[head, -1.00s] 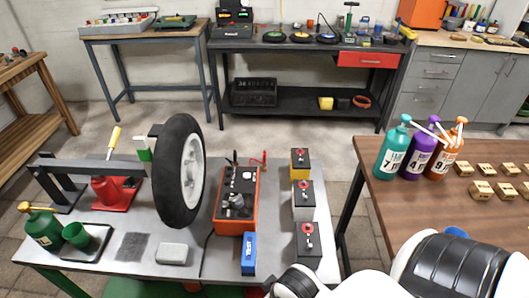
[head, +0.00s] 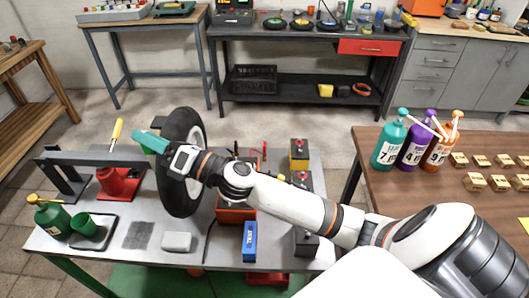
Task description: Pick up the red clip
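The red clip (head: 265,149) stands up at the back of the orange charger box (head: 236,215), partly hidden behind my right arm. A black clip beside it is mostly covered by the arm. My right gripper (head: 150,142) is at the left of the bench, in front of the upper part of the tyre and well left of the red clip. Its teal fingers point left; whether they are open cannot be told. My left gripper is out of view.
The tyre (head: 181,197) stands upright left of the charger. Several batteries stand on its right, and a blue TEST box (head: 249,241) lies in front. A red jack stand (head: 118,182) and a green can (head: 50,217) are at the left. Numbered bottles stand on the brown table (head: 379,193).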

